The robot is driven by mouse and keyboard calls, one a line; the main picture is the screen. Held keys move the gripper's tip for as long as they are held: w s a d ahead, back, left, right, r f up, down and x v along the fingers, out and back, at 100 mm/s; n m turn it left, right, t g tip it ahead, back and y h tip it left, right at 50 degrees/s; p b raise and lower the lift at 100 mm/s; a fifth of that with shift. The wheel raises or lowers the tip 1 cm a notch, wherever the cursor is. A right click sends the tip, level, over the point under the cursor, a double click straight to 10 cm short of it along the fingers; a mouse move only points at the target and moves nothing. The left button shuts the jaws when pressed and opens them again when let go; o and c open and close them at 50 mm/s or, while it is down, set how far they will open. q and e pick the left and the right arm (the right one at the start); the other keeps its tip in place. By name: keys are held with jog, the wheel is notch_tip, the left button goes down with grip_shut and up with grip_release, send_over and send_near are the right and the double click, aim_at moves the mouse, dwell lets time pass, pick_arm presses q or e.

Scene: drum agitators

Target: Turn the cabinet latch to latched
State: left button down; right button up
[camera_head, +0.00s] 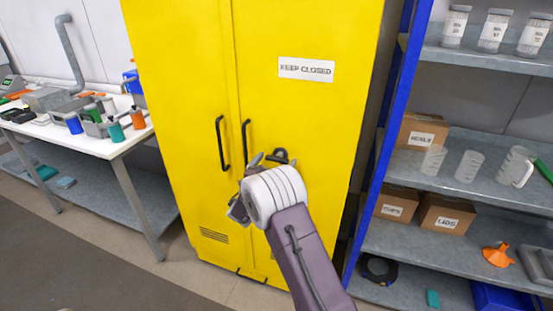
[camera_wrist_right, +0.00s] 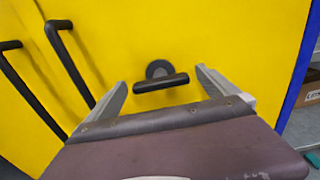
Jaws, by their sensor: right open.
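The yellow cabinet (camera_head: 185,110) stands in the middle of the head view with both doors shut. Its dark latch (camera_head: 279,156) is on the right door, to the right of the door handles, and partly hidden by my right gripper. In the right wrist view the latch (camera_wrist_right: 160,83) has a round base and a bar lying nearly level, tilted slightly. My right gripper (camera_head: 255,172) is in front of the right door. In its wrist view the fingers (camera_wrist_right: 161,80) are open, one on each side of the latch, with nothing between them held. My left gripper is not in view.
Two black door handles (camera_head: 222,144) sit beside the door seam, left of the latch. A blue-framed shelf (camera_head: 455,183) with boxes and jars stands close on the right. A white bench (camera_head: 105,145) with bottles and tools stands on the left. Floor is clear in front.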

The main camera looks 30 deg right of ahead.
jog(key=shift+x, duration=0.8)
jog(key=c, duration=1.4)
jog(key=shift+o, duration=0.2)
jog(key=shift+f+b, duration=0.15)
jog(key=shift+b, duration=0.45)
jog(key=m+b, duration=0.2)
jog(key=b, duration=0.2)
jog(key=m+b, duration=0.2)
jog(key=b, duration=0.2)
jog(key=m+b, duration=0.2)
jog(key=b, duration=0.2)
jog(key=shift+s+f+m, duration=0.1)
jog(key=shift+f+m, duration=0.2)
jog(key=shift+f, duration=0.1)
jog(key=m+b, duration=0.8)
jog(key=b, duration=0.5)
jog(key=shift+r, duration=0.1)
jog(key=shift+r+m+b, duration=0.2)
jog(key=shift+m+b, duration=1.35)
jog(key=shift+m, duration=0.05)
